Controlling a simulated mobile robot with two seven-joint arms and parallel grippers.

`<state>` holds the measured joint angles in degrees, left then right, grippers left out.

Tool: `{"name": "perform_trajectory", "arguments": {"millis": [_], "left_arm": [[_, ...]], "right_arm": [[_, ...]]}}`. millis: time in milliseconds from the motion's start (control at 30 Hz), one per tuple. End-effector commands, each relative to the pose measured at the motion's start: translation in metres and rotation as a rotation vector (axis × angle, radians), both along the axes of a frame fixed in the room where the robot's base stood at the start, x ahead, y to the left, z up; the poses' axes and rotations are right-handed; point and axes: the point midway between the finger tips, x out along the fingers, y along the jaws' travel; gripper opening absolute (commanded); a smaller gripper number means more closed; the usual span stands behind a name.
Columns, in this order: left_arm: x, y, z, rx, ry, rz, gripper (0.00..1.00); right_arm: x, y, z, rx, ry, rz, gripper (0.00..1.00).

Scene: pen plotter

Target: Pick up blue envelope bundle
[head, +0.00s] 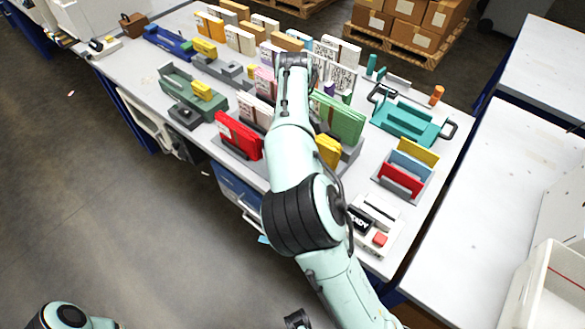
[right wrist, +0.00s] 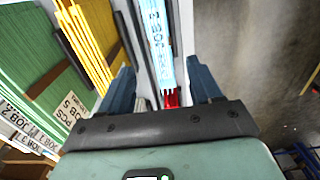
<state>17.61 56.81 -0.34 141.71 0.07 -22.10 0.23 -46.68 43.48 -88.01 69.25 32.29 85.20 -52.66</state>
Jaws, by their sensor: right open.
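In the right wrist view, the blue envelope bundle (right wrist: 156,40) is light blue with a printed white face. It stands on edge in a grey rack slot, with a bit of red beside its near end. My right gripper (right wrist: 162,78) is open, with one finger on each side of the bundle's near end; I cannot tell whether they touch it. In the head view my right arm reaches over the table and hides this bundle and the right gripper's fingers. Part of my left arm shows at the bottom left, but its fingers are not in view.
Yellow bundles (right wrist: 88,45) and green bundles (right wrist: 40,65) stand left of the blue one in the wrist view. In the head view, a red bundle (head: 238,136) stands left of my arm, and a rack (head: 400,181) with coloured panels and a teal tray (head: 405,122) stand right.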

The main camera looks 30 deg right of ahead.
Motion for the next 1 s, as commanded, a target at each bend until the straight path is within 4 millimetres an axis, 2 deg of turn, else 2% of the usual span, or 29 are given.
{"name": "perform_trajectory", "arguments": {"millis": [33, 200, 467, 700, 800, 1000], "left_arm": [[-0.002, 0.0, -0.004, 0.0, 0.002, 0.0, 0.43], [-0.003, 0.0, -0.01, 0.0, 0.005, 0.001, 0.43], [-0.004, 0.0, -0.012, 0.0, 0.004, 0.0, 0.43], [-0.005, 0.0, -0.017, 0.0, 0.007, 0.0, 0.43], [-0.005, 0.0, -0.018, 0.0, 0.007, 0.0, 0.43], [-0.005, 0.0, -0.018, 0.0, 0.007, 0.0, 0.43]], "right_arm": [[-0.001, 0.001, -0.015, -0.001, 0.006, -0.001, 0.64], [0.0, 0.0, -0.043, -0.001, 0.004, -0.001, 0.64], [0.0, 0.0, -0.062, -0.002, 0.002, -0.001, 0.64], [0.002, 0.001, -0.098, -0.004, 0.005, -0.003, 0.64], [0.002, 0.001, -0.105, -0.002, 0.003, -0.002, 0.64], [0.002, 0.001, -0.106, -0.002, 0.001, -0.001, 0.64]]}}
